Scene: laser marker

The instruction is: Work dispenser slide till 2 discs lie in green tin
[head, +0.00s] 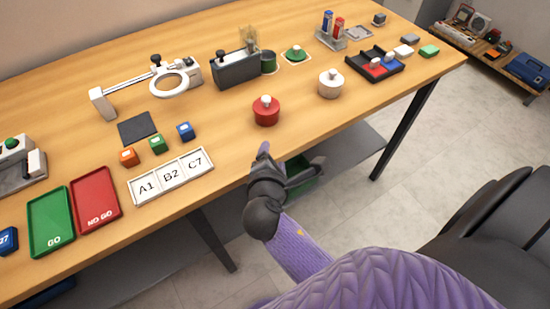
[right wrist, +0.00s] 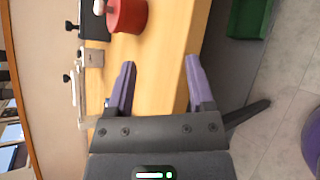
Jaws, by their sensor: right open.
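The dispenser (head: 236,72) is a dark grey block near the back middle of the table, with black knobs and a clear upright part on top. I cannot tell which part is its slide. My right gripper (head: 288,160) is open and empty off the table's front edge, well short of the dispenser. It also shows in the right wrist view (right wrist: 160,64). My left gripper is out of view.
A red lidded tin (head: 266,114) stands between my right gripper and the dispenser. A white lidded tin (head: 330,86) is to its right. A ring magnifier (head: 170,83) stands left of the dispenser. GO (head: 50,220) and NO GO trays (head: 96,200) lie front left.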

